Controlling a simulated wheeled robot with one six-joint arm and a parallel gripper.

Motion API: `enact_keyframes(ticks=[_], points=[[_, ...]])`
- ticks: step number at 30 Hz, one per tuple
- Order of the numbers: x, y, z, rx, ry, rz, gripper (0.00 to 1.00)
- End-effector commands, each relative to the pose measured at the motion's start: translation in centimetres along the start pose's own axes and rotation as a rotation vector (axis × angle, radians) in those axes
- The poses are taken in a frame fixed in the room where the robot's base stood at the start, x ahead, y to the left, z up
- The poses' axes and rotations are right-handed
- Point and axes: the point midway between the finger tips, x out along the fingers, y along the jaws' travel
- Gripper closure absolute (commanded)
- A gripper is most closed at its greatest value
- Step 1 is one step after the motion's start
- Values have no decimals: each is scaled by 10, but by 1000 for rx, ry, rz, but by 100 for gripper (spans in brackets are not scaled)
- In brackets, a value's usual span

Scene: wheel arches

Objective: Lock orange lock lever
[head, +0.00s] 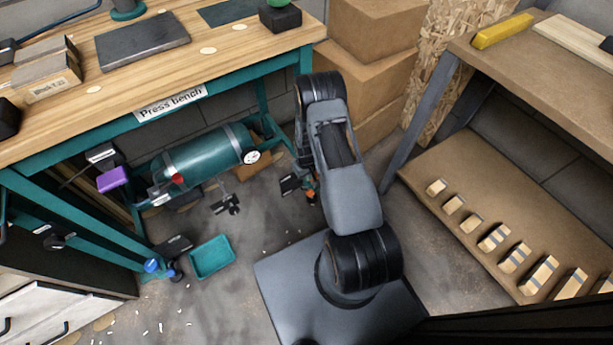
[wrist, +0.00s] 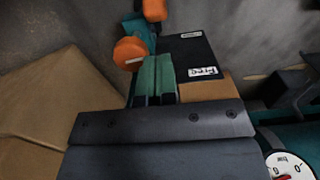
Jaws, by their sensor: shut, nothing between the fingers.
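In the wrist view, two orange parts show ahead of my gripper (wrist: 157,62): a round orange knob (wrist: 130,52) with a pale line, and a second orange part (wrist: 154,10) at the top edge. A teal piece lies between them; I cannot tell which part is the lever. My gripper's green fingers are together and empty, just right of the round knob; contact is unclear. In the head view, a small orange part (head: 311,195) shows beside my arm, which hides most of the gripper.
A cardboard box (wrist: 50,110) is close on the left in the wrist view. A teal tank (head: 205,158) with a gauge lies under the press bench (head: 170,95). A shelf (head: 470,245) with wooden blocks stands right. A teal tray (head: 211,258) is on the floor.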

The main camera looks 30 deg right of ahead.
Motion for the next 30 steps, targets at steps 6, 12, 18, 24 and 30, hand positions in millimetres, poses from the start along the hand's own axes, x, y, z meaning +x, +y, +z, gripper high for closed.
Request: enact_keyframes(ticks=[6, 12, 18, 24, 30], points=[[40, 0, 0, 0, 0, 0, 100], [61, 0, 0, 0, 1, 0, 100], [70, 0, 0, 0, 2, 0, 100], [70, 0, 0, 0, 2, 0, 100], [70, 0, 0, 0, 2, 0, 100]])
